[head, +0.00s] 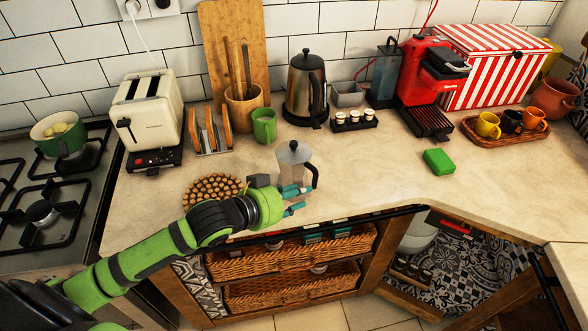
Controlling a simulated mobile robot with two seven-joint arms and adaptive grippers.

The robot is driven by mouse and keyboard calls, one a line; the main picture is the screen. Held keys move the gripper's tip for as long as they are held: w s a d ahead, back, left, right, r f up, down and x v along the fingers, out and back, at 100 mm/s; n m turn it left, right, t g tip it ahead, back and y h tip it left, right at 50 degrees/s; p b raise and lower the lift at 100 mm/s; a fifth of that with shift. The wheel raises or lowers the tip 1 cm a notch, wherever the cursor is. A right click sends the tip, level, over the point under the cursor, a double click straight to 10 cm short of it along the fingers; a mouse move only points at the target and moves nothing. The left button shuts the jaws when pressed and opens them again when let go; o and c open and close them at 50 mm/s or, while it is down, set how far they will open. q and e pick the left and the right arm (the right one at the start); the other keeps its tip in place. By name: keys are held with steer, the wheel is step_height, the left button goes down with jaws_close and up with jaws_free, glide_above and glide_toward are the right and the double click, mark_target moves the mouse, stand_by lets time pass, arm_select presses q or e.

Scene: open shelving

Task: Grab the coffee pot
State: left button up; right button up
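The coffee pot (292,160) is a silver stovetop pot with a black knob and a black handle on its right side. It stands upright on the counter near the front edge. My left gripper (296,199) reaches in from the left, low and in front of the pot. Its teal-tipped fingers are spread apart with nothing between them. The upper finger overlaps the pot's base in the picture, and I cannot tell whether it touches. The lower part of the pot is partly hidden. My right gripper is not in view.
A round cork trivet (213,188) lies left of the pot. A green mug (264,127), a kettle (306,85) and a small cup tray (355,122) stand behind. A green sponge (438,162) lies to the right. Wicker drawers (290,262) sit below the counter edge.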

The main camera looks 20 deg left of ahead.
mark_target(315, 182)
arm_select(q)
steer(key=shift+w+r+t+h, duration=0.3)
steer(key=shift+w+r, duration=0.3)
steer(key=shift+w, duration=0.2)
steer(key=p+x, duration=0.1)
steer(key=x, duration=0.5)
steer(key=shift+d+f, duration=0.1)
steer(key=shift+f, duration=0.1)
steer(key=shift+r, duration=0.1)
jaws_close()
